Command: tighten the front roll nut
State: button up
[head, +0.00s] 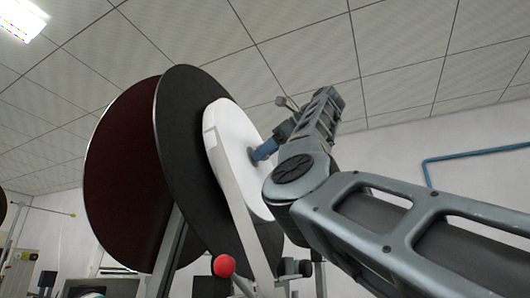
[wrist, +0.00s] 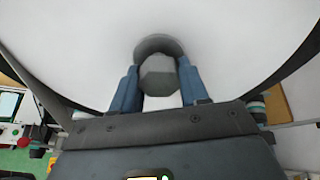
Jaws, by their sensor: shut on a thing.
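In the head view my gripper (head: 265,150) reaches the roll's centre from the right, and the nut is hidden there by the fingers.
A light support bar (head: 235,205) slants down in front of the roll. A red ball knob (head: 224,265) sits low beside it. A blue pipe (head: 475,155) runs along the right wall. Machine parts with a red button (wrist: 14,132) show at the wrist view's lower left.

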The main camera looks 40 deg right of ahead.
jog(key=shift+f, duration=0.1)
dwell(0.3)
jog(key=o, duration=1.1)
jog(key=shift+c, duration=0.2)
